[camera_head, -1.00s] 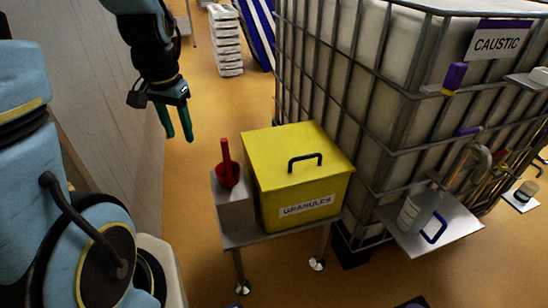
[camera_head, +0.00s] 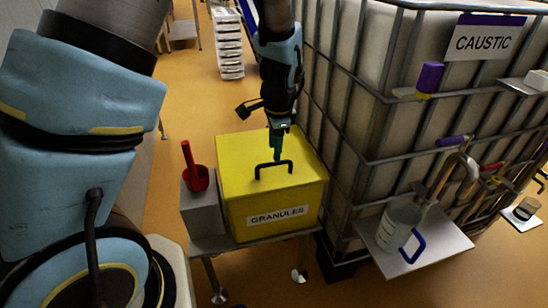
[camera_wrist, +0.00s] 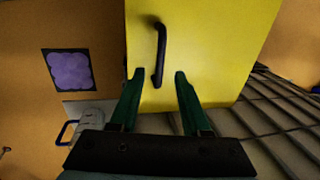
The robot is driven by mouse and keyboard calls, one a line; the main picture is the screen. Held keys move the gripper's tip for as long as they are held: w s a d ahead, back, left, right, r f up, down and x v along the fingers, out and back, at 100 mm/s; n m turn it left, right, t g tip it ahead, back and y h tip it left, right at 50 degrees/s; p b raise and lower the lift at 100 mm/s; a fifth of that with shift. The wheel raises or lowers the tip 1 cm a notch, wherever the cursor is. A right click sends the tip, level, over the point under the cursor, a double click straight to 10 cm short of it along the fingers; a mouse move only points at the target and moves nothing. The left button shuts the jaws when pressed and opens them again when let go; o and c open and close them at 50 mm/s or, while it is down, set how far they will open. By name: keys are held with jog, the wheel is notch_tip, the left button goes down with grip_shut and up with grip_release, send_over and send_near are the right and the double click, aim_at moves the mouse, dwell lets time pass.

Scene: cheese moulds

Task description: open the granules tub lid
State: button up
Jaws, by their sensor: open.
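The yellow granules tub (camera_head: 272,208) stands on a small metal stand, with its flat yellow lid (camera_head: 240,160) closed. A black bar handle (camera_head: 273,166) is fixed on the lid. My gripper (camera_head: 277,157) is above the lid, close behind the handle in the head view. In the wrist view my gripper (camera_wrist: 157,75) has its two green fingers apart, with nothing held. The handle (camera_wrist: 160,55) shows between and beyond the fingertips, nearer the left one. I cannot tell how far the fingertips are above the lid (camera_wrist: 215,40).
The caged caustic tank (camera_head: 380,100) rises close on the right. A metal shelf (camera_head: 440,240) on it carries a clear jug (camera_head: 398,225). Open floor lies in front.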

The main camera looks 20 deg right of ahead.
aim_at(273, 163)
jog(key=shift+w+f, duration=0.25)
jog(key=shift+f, duration=0.95)
jog(key=shift+w+f, duration=0.25)
jog(key=shift+f, duration=0.9)
grip_shut()
